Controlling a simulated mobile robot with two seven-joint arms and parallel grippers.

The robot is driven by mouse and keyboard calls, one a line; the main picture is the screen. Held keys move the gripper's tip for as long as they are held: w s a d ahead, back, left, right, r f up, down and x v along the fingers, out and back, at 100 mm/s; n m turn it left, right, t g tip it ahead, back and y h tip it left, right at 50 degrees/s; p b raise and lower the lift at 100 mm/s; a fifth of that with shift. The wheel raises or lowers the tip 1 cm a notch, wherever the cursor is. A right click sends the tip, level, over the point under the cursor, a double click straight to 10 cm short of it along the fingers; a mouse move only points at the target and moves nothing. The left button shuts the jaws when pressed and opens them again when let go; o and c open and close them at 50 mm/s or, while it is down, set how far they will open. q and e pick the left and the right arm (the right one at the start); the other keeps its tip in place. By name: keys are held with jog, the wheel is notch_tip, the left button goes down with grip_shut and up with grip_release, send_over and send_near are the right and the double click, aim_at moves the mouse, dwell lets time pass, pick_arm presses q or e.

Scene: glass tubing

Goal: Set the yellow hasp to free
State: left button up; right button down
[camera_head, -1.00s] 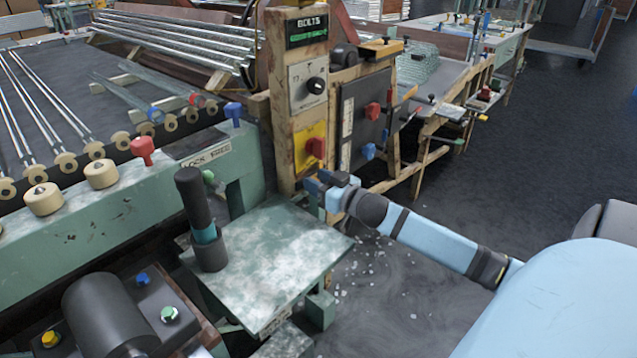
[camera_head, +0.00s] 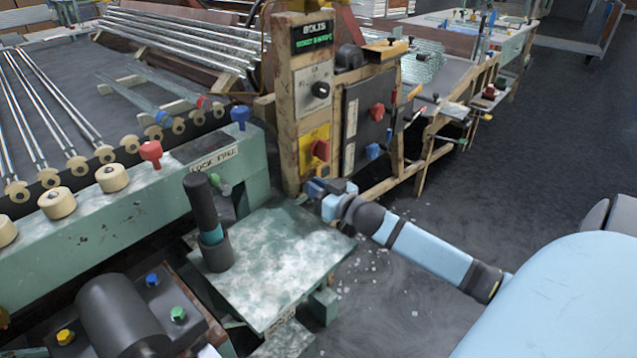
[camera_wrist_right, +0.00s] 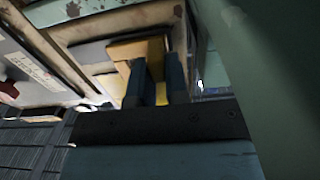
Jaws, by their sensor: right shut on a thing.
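My right gripper (camera_head: 318,188) is at the foot of the worn wooden control post (camera_head: 290,135), to the right of the green table. In the right wrist view its two dark fingers (camera_wrist_right: 157,82) are closed on a yellow piece (camera_wrist_right: 138,48), which I take to be the yellow hasp. The yellow piece shows above and between the fingers, against a pale, worn frame. In the head view the gripper hides this piece. I cannot read a lock or free mark beside it. My left gripper is not in view.
A red knob on a yellow plate (camera_head: 318,148) sits just above my gripper. A LOCK FREE label (camera_head: 214,160) is on the green bench, between a red knob (camera_head: 150,153) and a blue knob (camera_head: 240,116). A mottled green table (camera_head: 275,265) stands left of my arm.

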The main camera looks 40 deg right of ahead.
jog(key=shift+a, duration=0.2)
jog(key=c, duration=1.1)
grip_release()
jog(key=shift+a, duration=0.1)
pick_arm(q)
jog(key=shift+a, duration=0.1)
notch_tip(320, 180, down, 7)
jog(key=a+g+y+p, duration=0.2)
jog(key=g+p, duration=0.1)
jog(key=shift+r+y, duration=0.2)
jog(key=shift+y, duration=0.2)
pick_arm(e)
jog(key=s, duration=0.4)
jog(key=s+d, duration=0.1)
jog(key=s, duration=0.8)
jog(key=shift+s+d, duration=0.15)
jog(key=shift+s, duration=0.25)
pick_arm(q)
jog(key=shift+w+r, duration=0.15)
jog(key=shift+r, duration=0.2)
